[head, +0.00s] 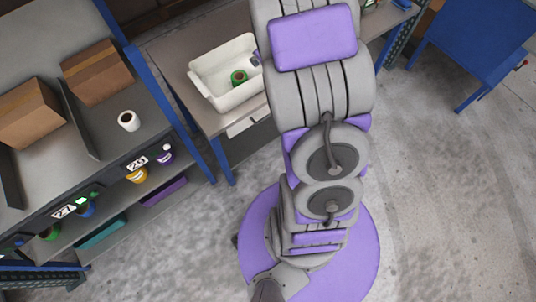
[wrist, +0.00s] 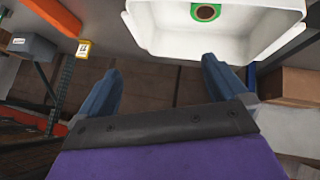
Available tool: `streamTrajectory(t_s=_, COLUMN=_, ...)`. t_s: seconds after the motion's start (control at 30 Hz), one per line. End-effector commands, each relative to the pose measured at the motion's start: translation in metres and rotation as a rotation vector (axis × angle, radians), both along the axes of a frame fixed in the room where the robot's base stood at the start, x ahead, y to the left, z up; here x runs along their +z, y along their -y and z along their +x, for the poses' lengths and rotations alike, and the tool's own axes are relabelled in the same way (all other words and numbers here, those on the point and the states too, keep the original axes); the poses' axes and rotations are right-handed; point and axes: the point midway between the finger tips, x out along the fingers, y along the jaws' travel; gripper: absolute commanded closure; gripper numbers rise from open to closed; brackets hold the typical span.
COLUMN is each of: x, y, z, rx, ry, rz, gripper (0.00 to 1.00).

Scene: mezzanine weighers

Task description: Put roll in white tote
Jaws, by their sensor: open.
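The white tote (head: 203,88) stands on a grey table. It also shows at the top of the wrist view (wrist: 165,38). A green roll (head: 239,77) with a brown core lies inside the tote, near its right side in the head view. The same roll shows at the tote's top in the wrist view (wrist: 207,12). My gripper (wrist: 160,78) is open, with nothing between its two fingers. It is beside the tote and apart from the roll. In the head view my arm hides most of it.
A white roll (head: 129,121) stands on the left shelf bench, near two cardboard boxes (head: 95,72). Lower shelves hold several small coloured containers (head: 136,175). A blue table (head: 478,45) is at the upper right. The concrete floor to the right is clear.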

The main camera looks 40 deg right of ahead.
Motion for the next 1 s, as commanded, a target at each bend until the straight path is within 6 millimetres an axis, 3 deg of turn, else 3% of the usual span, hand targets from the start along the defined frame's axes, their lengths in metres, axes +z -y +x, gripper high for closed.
streamTrajectory(t_s=0.03, x=0.017, y=-0.006, z=-0.009, rx=-0.029, ry=-0.028, rz=-0.017, gripper=0.00)
streamTrajectory(t_s=0.27, x=0.066, y=-0.046, z=-0.081, rx=-0.174, ry=-0.210, rz=-0.015, gripper=0.00)
streamTrajectory(t_s=0.43, x=0.092, y=-0.095, z=-0.146, rx=-0.235, ry=-0.356, rz=0.047, gripper=0.00)
streamTrajectory(t_s=0.7, x=0.118, y=-0.189, z=-0.270, rx=-0.216, ry=-0.628, rz=0.193, gripper=0.00)
streamTrajectory(t_s=0.8, x=0.125, y=-0.215, z=-0.309, rx=-0.183, ry=-0.712, rz=0.237, gripper=0.00)
streamTrajectory(t_s=0.9, x=0.130, y=-0.232, z=-0.336, rx=-0.156, ry=-0.774, rz=0.265, gripper=0.00)
streamTrajectory(t_s=1.0, x=0.133, y=-0.240, z=-0.351, rx=-0.141, ry=-0.809, rz=0.278, gripper=0.00)
